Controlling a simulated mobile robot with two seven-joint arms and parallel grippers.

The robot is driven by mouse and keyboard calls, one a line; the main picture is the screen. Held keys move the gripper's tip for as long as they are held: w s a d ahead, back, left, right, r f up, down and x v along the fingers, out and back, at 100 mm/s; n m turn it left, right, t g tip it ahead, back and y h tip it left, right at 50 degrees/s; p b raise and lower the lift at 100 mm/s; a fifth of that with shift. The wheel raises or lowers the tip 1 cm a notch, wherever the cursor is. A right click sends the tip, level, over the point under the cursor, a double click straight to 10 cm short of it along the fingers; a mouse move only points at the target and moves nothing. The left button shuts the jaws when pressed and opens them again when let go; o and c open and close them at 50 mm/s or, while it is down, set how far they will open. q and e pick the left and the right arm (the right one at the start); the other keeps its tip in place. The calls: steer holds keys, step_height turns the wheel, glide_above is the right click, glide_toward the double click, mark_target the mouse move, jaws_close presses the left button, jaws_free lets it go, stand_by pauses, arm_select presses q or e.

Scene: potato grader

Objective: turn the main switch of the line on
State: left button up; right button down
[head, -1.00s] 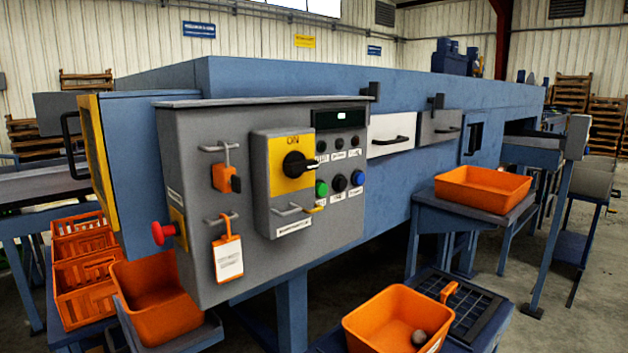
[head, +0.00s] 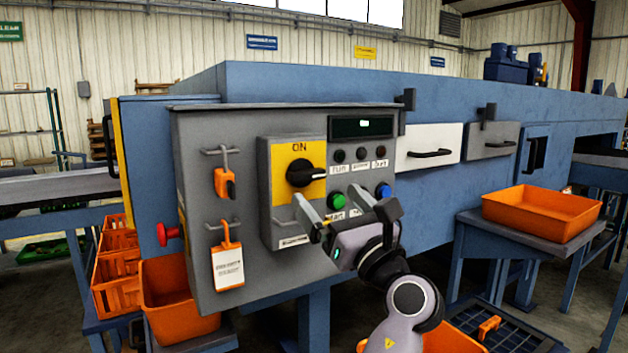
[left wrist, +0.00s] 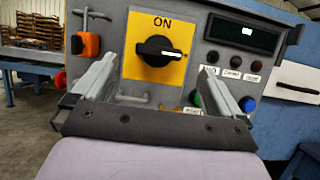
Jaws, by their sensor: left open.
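The main switch is a black rotary knob (head: 303,173) on a yellow plate marked ON, on the grey control panel (head: 225,125). Its handle lies about level, with the pale tip pointing right, away from the ON word above. The knob also shows in the left wrist view (left wrist: 158,51), ahead of my fingers. My left gripper (head: 335,208) is open and empty, just below and to the right of the knob in the head view, apart from it. In the left wrist view its two fingers (left wrist: 163,88) stand either side below the knob. My right gripper is not in view.
An orange padlock (head: 224,183) and a tagged orange lock (head: 227,265) hang left of the switch. Green (head: 337,202) and blue (head: 383,190) buttons sit close to my left gripper. A red mushroom button (head: 169,234) is on the panel's left side. Orange bins stand below.

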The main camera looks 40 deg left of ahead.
mark_target(310, 177)
arm_select(q)
steer(key=p+x, duration=0.1)
steer(key=x, duration=0.4)
steer(key=shift+a+r, duration=0.25)
steer(key=shift+a, duration=0.1)
steer(key=shift+w+a+r, duration=0.2)
steer(key=shift+a, duration=0.4)
steer(key=c, duration=1.1)
